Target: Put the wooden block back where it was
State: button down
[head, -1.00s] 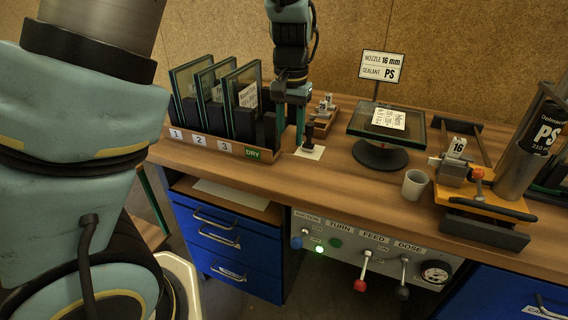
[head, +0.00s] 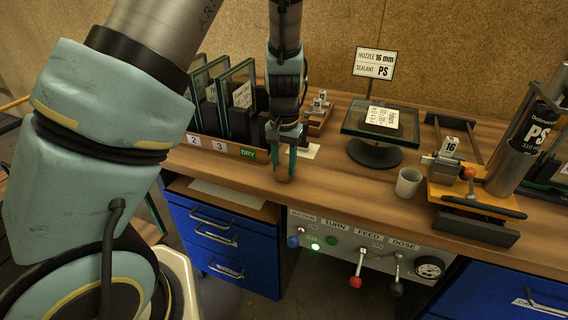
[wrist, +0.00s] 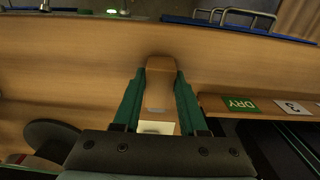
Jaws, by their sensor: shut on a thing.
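The wooden block (wrist: 160,72) is between the two green fingers of my gripper (wrist: 158,100) in the wrist view. In the head view my gripper (head: 284,158) points down over the front part of the bench, and the block (head: 285,172) shows low between its fingertips. The block is close to the bench top (head: 340,185); I cannot tell whether it touches it. A white card (head: 309,151) lies just behind my gripper, partly hidden by it.
The rack of glass panes with its green DRY label (head: 249,153) stands left of my gripper. A glass unit (head: 381,121) on a round black stand, a grey cup (head: 408,182) and an orange nozzle fixture (head: 470,198) are to the right. The bench front edge is close.

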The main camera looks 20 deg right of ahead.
aim_at(284, 164)
jog(key=shift+f, duration=0.2)
jog(key=shift+c, duration=2.2)
grip_release()
notch_tip(284, 164, up, 12)
jog(key=b, duration=0.2)
jog(key=s+a+n+t, duration=0.1)
jog(key=a+n, duration=0.6)
jog(key=a, duration=2.2)
jog(key=shift+s+f+t, duration=0.25)
jog(key=shift+s+t, duration=0.05)
jog(key=shift+s, duration=0.55)
